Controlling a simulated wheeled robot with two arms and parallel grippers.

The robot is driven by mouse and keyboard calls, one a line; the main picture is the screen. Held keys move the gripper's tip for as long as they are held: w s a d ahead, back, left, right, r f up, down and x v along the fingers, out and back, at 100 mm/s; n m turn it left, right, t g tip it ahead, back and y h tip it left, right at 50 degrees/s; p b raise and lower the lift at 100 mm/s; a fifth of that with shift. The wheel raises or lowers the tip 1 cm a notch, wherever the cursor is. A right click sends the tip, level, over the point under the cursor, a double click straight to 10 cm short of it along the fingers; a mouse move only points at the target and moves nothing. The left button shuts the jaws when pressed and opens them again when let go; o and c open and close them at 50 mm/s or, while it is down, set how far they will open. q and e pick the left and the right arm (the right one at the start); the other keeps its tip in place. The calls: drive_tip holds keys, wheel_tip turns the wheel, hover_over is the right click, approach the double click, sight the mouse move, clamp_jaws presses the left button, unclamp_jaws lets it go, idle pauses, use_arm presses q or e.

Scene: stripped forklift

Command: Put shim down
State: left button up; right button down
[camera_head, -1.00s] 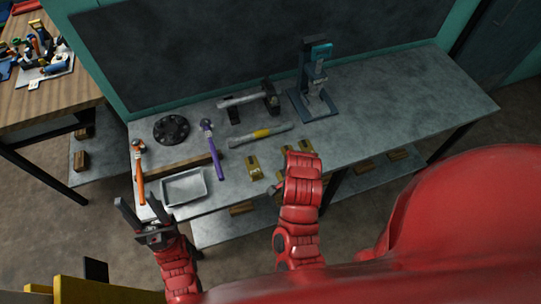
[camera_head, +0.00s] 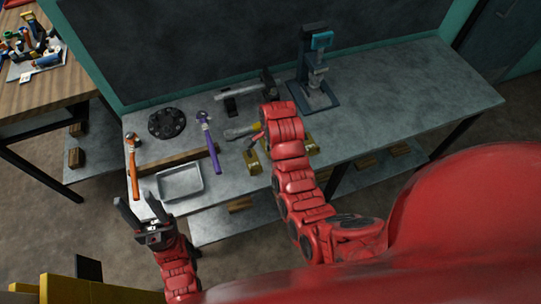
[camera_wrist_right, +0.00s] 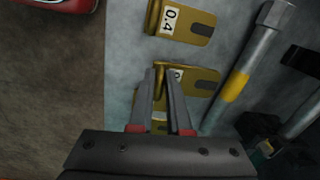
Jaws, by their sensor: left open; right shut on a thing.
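My right gripper (camera_wrist_right: 160,78) is shut on the upright tab of a brass-coloured shim (camera_wrist_right: 199,80) in the right wrist view. This shim is over or on the grey bench; I cannot tell whether it touches. Its label is mostly covered by a finger. A second shim (camera_wrist_right: 183,25), marked 0.4, lies beside it. More brass shows between my fingers. In the head view one shim (camera_head: 252,161) lies left of my right forearm and another (camera_head: 311,144) shows to its right; the arm hides the right gripper's tips. My left gripper (camera_head: 136,203) is open and empty at the bench's front left.
A yellow-banded bar (camera_wrist_right: 237,82) lies close to the shims. A blue press stand (camera_head: 316,75) stands behind. The bench's right side is clear.

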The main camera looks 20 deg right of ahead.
drive_tip(key=shift+w+f+p, duration=0.1)
drive_tip(key=shift+f+p, duration=1.3)
drive_tip(key=shift+f, duration=0.3)
drive_tip(key=shift+f, duration=0.15)
drive_tip(key=c, duration=0.9)
unclamp_jaws()
drive_tip(key=shift+o, duration=0.2)
